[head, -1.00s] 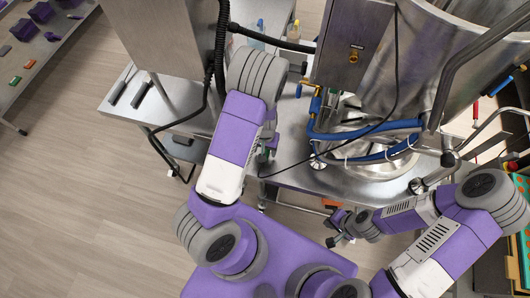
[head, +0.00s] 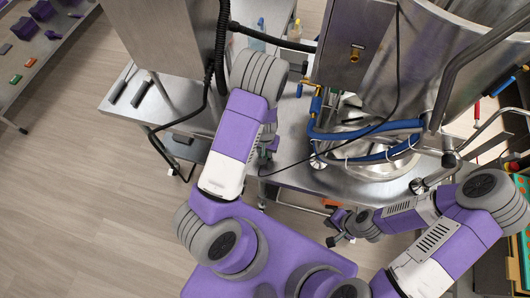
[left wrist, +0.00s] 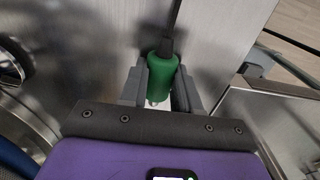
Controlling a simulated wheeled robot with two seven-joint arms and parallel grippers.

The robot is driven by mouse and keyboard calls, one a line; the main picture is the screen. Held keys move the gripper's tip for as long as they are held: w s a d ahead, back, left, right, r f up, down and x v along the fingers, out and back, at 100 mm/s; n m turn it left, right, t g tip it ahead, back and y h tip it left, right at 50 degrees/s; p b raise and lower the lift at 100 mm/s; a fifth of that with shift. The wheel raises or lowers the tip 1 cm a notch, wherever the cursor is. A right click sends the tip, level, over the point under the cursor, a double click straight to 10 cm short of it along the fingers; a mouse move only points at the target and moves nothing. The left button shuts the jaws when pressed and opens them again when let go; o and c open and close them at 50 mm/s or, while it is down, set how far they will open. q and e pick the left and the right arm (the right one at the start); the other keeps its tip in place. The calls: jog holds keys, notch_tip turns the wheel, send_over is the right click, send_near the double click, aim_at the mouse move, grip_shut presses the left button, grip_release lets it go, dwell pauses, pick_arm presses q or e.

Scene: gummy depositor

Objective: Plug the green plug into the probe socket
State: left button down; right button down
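The green plug (left wrist: 162,80) sits between the two fingers of my left gripper (left wrist: 160,92) in the left wrist view, with both fingers against its sides. A black cable leaves its far end. In the head view my left arm hides most of this gripper and the plug. A brass fitting (head: 357,53) on the steel control box, which looks like the probe socket, is up and to the right of my left gripper, well apart from the plug. My right gripper (head: 335,228) is empty near the table's front edge, and its fingers look apart.
A steel table (head: 296,160) carries the control box (head: 343,25) and a large steel kettle (head: 430,60). Blue hoses (head: 365,134) run below the box. A thin black cable (head: 396,75) hangs across the box and table. A thick black hose (head: 221,45) runs beside my left arm.

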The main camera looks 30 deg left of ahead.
pick_arm(q)
jog(key=c, duration=1.8)
grip_release()
jog(key=shift+r, duration=0.1)
notch_tip(320, 180, up, 10)
jog(key=shift+f+p, duration=0.1)
jog(key=shift+p, duration=0.55)
jog(key=o, duration=0.4)
jog(key=shift+c, duration=0.2)
grip_shut()
